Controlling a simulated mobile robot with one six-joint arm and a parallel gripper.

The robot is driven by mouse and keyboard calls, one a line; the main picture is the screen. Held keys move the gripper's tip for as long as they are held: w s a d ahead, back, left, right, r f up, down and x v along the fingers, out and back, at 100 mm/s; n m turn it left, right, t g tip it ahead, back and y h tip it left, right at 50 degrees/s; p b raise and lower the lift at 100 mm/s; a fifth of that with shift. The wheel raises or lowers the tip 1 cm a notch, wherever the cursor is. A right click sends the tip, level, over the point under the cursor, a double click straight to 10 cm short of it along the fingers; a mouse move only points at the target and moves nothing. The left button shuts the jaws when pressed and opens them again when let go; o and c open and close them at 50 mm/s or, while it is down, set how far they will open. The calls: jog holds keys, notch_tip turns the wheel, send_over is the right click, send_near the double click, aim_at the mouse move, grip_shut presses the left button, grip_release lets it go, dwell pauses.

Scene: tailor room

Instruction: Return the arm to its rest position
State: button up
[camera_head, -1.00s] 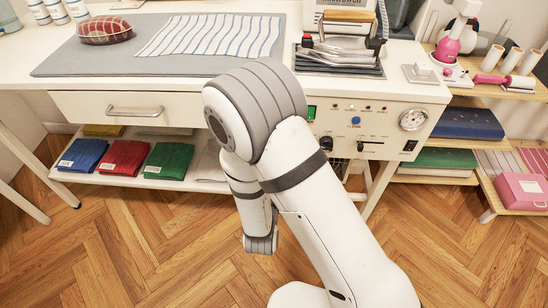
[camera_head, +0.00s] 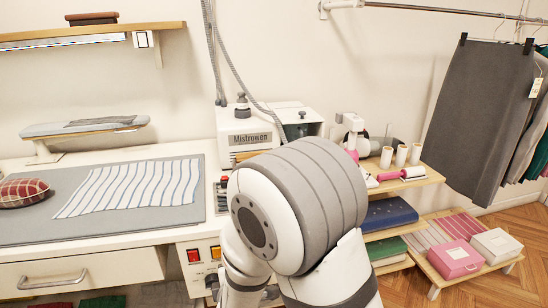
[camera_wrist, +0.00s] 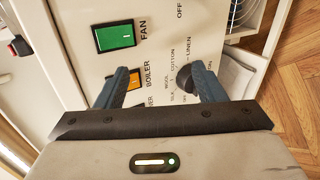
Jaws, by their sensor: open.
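My gripper (camera_wrist: 163,84) is open in the wrist view, with nothing between its two dark fingers. It faces the white control panel (camera_wrist: 75,60) of the ironing station. A green FAN switch (camera_wrist: 115,36) is above the left finger, and an orange BOILER switch (camera_wrist: 136,80) is partly hidden behind that finger. A black dial (camera_wrist: 185,84) shows by the right finger. In the head view my bent arm stands in front of the table at centre right, and my gripper is hidden there.
The white table (camera_head: 80,262) carries a grey mat (camera_head: 120,226) with striped cloth (camera_head: 130,190) and a red plaid cushion (camera_head: 22,192). A Mistrowen steam unit (camera_head: 258,128) stands behind my arm.

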jog(key=s+d+r+m+g+p, duration=0.3)
jog(key=d+r+m+g+p, duration=0.25)
jog(key=d+r+m, duration=0.75)
jog(key=s+d+r+m+g+h+p, duration=0.2)
jog(key=s+d+r+m+g+p, duration=0.2)
jog(key=s+d+r+m, duration=0.4)
jog(key=s+d+r+p, duration=0.1)
jog(key=s+d+r, duration=0.4)
jog(key=s, duration=0.1)
jog(key=shift+s+d+h+p, duration=0.3)
jog(key=shift+s+h+p, duration=0.05)
jog(key=shift+s+h, duration=0.05)
